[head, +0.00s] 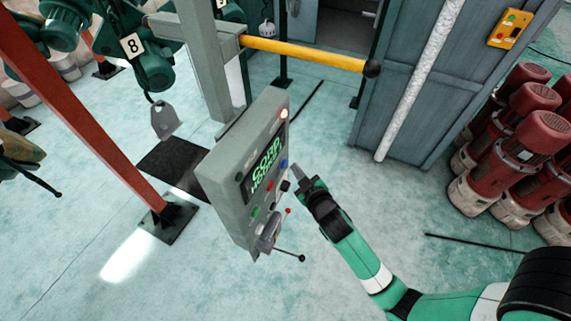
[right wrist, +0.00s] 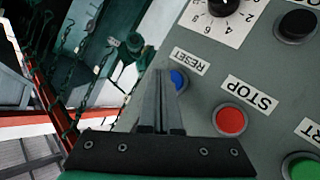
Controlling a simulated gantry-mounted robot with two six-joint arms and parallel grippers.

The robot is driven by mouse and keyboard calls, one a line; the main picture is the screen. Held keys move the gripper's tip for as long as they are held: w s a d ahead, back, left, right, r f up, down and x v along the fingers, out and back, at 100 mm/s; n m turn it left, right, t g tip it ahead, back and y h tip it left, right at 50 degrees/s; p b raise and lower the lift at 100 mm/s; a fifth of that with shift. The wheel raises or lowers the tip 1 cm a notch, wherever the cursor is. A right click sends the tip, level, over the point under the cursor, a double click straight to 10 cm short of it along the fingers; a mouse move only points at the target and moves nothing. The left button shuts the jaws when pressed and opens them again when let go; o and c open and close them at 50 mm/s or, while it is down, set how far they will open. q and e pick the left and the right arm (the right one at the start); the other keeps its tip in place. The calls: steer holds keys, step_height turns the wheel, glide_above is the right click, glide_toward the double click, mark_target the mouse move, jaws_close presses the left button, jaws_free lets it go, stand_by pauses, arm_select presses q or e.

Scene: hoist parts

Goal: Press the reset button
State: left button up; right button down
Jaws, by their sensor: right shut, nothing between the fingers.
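The grey control box (head: 228,172) stands tilted in the middle of the head view, with a lit screen and several coloured buttons. The blue reset button (head: 284,163) shows on its right face. In the right wrist view the blue reset button (right wrist: 179,79) sits beside its RESET label (right wrist: 190,61). My right gripper (head: 297,171) is shut and empty, its fingertips close to the button. In the right wrist view its fingertips (right wrist: 159,72) partly cover the button's left edge. I cannot tell whether they touch it. My left gripper is not in view.
The red STOP button (right wrist: 230,120), a green button (right wrist: 302,167) and a black knob (right wrist: 297,23) are nearby on the panel. A yellow bar (head: 305,54) extends behind the box. Red motors (head: 520,140) stand at right. A red post (head: 85,110) stands at left.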

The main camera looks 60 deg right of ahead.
steer(key=shift+w, duration=0.15)
steer(key=shift+w, duration=0.25)
steer(key=shift+w+b, duration=0.35)
steer(key=shift+w, duration=0.1)
stand_by(0.7)
steer(key=shift+s, duration=0.1)
steer(key=shift+s+p, duration=0.5)
steer(key=shift+s, duration=0.25)
steer(key=shift+s+d+p, duration=0.15)
steer(key=shift+s+p, duration=0.5)
steer(key=shift+s, duration=0.6)
steer(key=shift+s+d+p, duration=0.1)
steer(key=shift+s+p, duration=0.55)
steer(key=shift+s, duration=0.6)
